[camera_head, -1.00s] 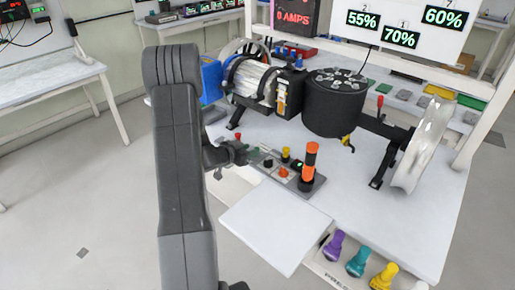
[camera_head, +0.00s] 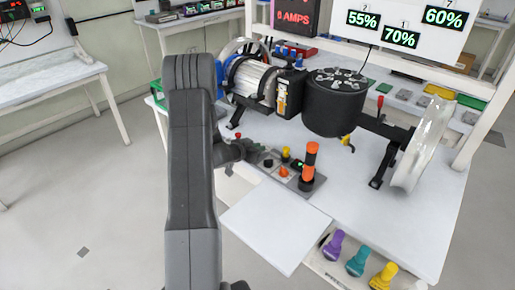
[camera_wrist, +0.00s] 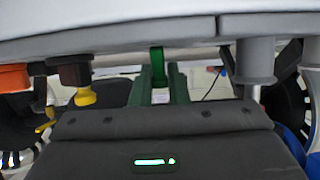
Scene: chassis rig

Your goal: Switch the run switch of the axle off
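The axle rig stands on the white bench, with a black drum (camera_head: 334,104) and a clear wheel (camera_head: 420,146). In front lies a grey control panel (camera_head: 291,184) with a black knob, a yellow-topped control (camera_head: 286,153), an orange button (camera_head: 284,172) and an orange-and-black stack light (camera_head: 309,164). My gripper (camera_head: 254,150) is at the panel's left end. In the wrist view, my gripper's two dark green fingers (camera_wrist: 160,78) stand apart, with a bright green piece (camera_wrist: 158,60) between or just behind them. I cannot tell whether they touch it, or which control is the run switch.
A flat white board (camera_head: 275,222) lies in front of the panel. Purple (camera_head: 333,245), teal (camera_head: 357,262) and yellow (camera_head: 383,275) knobs line the front right edge. A red-lettered amps display (camera_head: 294,17) and a percentage board (camera_head: 400,25) stand behind.

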